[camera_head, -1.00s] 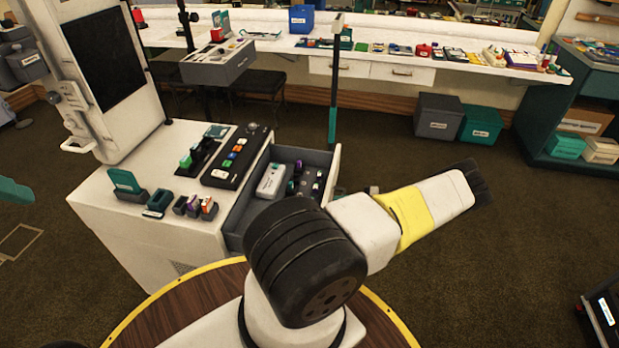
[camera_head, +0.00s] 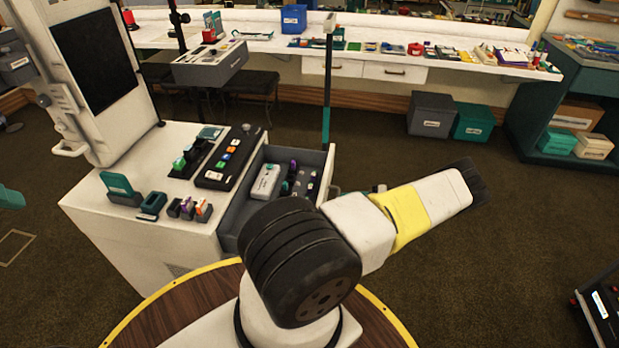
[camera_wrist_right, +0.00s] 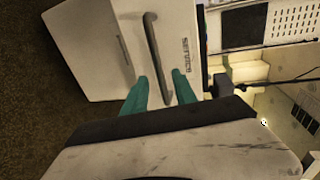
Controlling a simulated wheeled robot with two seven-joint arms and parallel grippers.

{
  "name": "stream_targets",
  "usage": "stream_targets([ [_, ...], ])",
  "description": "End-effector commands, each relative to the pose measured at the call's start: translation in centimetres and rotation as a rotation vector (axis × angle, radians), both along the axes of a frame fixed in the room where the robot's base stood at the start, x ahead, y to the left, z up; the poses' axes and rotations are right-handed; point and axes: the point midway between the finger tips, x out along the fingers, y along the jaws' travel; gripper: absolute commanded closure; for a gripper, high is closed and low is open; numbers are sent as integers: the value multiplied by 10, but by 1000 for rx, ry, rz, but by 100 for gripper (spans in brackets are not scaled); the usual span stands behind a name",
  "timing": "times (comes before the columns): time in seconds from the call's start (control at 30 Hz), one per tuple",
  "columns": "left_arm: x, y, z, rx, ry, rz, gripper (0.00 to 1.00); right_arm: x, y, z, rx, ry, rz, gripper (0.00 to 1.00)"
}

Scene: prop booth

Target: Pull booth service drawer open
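The booth service drawer (camera_head: 312,153) stands out from the white cabinet (camera_head: 140,232) in the head view, with its dark inside showing. A white device (camera_head: 266,181) and several small purple and dark items lie in it. In the right wrist view the white front with the service label (camera_wrist_right: 187,55) carries a dark bar handle (camera_wrist_right: 152,45). The teal fingers of my right gripper (camera_wrist_right: 161,83) are apart, one on each side of the handle's near end, with visible gaps. In the head view my right arm hides this gripper.
The cabinet top holds a black button panel (camera_head: 228,157) and several small holders. A grey bin (camera_head: 431,115) and a teal bin (camera_head: 473,122) stand under the back counter (camera_head: 455,66). A dark case (camera_head: 601,310) sits at the lower right.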

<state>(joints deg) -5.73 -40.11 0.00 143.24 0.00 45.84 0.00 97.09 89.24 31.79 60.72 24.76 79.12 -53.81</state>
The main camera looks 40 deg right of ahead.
Motion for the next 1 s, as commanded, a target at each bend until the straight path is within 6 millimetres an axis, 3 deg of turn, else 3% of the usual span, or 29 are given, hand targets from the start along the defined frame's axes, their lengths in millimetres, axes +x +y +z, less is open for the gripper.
stream_targets([
  [0.1, 0, 0, 0, 0, 0, 0, 64, -15, -12, 3, -1, 1, -1, 67],
  [0.3, 0, 0, 0, 0, 0, 0, 64, -25, -21, 6, 0, 0, 0, 67],
  [1.0, 0, 0, 0, 0, 0, 0, 64, -26, -21, 7, 0, 0, 0, 67],
])
